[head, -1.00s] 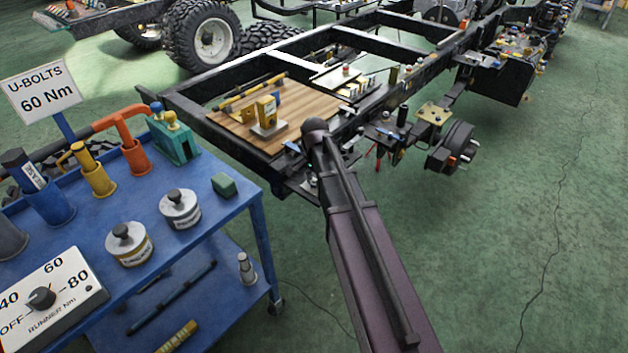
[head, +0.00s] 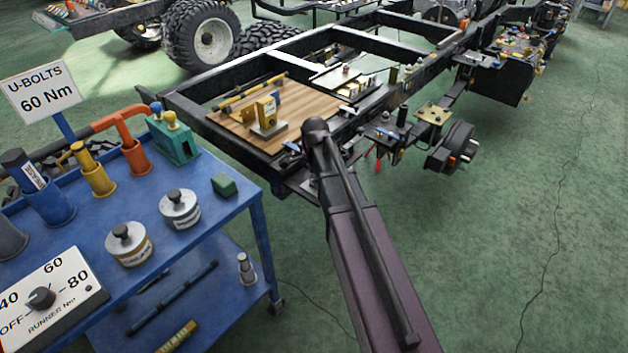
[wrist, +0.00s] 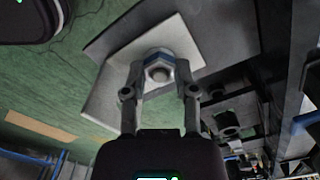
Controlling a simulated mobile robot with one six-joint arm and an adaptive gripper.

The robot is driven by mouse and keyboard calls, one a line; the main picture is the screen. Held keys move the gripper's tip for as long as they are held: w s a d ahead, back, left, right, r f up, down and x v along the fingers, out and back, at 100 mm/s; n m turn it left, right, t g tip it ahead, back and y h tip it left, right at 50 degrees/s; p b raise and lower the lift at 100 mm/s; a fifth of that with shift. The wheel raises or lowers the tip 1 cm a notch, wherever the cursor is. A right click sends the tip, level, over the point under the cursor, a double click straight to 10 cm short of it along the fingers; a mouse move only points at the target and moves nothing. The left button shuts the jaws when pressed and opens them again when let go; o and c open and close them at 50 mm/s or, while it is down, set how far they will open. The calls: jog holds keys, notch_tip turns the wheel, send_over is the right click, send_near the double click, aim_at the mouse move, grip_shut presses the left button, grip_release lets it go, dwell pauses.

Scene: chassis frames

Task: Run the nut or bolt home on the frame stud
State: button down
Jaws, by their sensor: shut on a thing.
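In the wrist view, my gripper (wrist: 159,88) has its two fingers closed on the sides of a grey metal hex nut (wrist: 158,73). A blue band (wrist: 157,56) shows at the nut's far edge. A round grey end or bore shows in its middle; I cannot tell whether that is the stud's tip. A pale grey plate (wrist: 108,98) lies behind the nut; I cannot tell whether they touch. In the head view, the black chassis frame (head: 240,148) runs away to the upper right. My arm hides my gripper and the nut there.
A blue cart (head: 225,215) stands at the left with tool holders, two round weights and a runner dial box (head: 52,298). A sign (head: 42,92) reads U-BOLTS 60 Nm. A wooden board (head: 240,118) lies on the frame. Green floor at the right is clear.

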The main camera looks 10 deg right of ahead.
jog(key=shift+s+d, duration=0.2)
jog(key=shift+d, duration=0.05)
jog(key=shift+m, duration=0.7)
jog(key=c, duration=0.8)
grip_release()
jog(key=shift+m, duration=0.4)
jog(key=shift+c, duration=0.2)
jog(key=o, duration=0.5)
jog(key=shift+w+a, duration=0.1)
jog(key=shift+c, duration=1)
jog(key=shift+w, duration=0.1)
